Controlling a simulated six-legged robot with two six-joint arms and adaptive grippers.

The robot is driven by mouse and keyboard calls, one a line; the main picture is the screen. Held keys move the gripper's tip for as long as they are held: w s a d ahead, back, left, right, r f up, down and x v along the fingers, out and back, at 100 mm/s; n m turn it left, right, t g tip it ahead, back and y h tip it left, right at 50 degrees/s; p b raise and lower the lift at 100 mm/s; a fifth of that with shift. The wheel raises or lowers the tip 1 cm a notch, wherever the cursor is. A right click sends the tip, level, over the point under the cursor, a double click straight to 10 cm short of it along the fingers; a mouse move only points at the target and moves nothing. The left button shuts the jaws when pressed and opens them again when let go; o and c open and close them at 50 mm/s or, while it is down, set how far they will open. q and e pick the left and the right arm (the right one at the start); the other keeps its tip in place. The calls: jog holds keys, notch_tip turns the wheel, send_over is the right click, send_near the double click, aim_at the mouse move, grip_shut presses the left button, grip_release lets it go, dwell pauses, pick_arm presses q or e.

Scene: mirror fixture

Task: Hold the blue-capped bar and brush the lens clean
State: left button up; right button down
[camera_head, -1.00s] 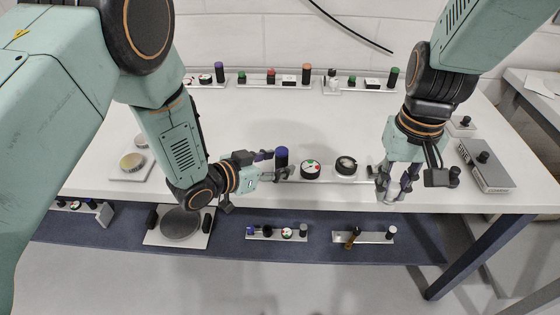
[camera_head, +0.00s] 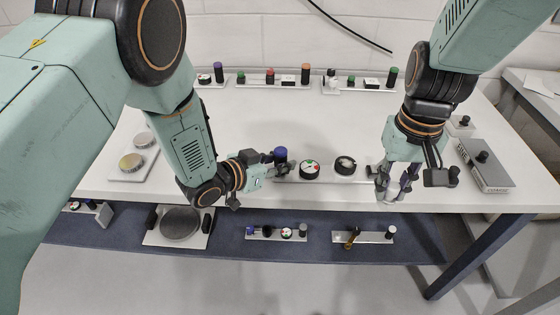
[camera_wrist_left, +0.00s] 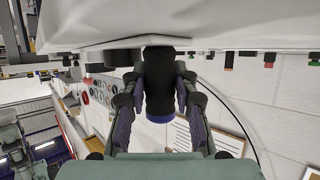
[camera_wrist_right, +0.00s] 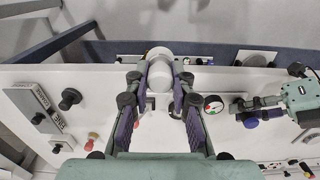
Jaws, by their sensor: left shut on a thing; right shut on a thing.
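The bar (camera_head: 327,175) lies near the table's front edge. A dark post with a blue cap (camera_head: 281,153) stands at its left end, then a round gauge (camera_head: 309,168) and a black-rimmed round lens (camera_head: 345,165). My left gripper (camera_head: 281,168) is shut on the post below its cap. The left wrist view shows the post (camera_wrist_left: 160,85) between both fingers. My right gripper (camera_head: 394,190) is shut on a white round-ended object (camera_wrist_right: 160,72), beyond the bar's right end. I cannot make out bristles on it. The gauge also shows in the right wrist view (camera_wrist_right: 213,104).
A grey box with a black knob (camera_head: 487,168) stands at the table's right. Two round pieces (camera_head: 132,162) sit on a plate at the left. Bars with coloured posts line the back; more items lie on the lower blue shelf (camera_head: 330,225). The table's middle is clear.

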pick_arm(q)
grip_shut()
dwell(1.2)
dwell(0.4)
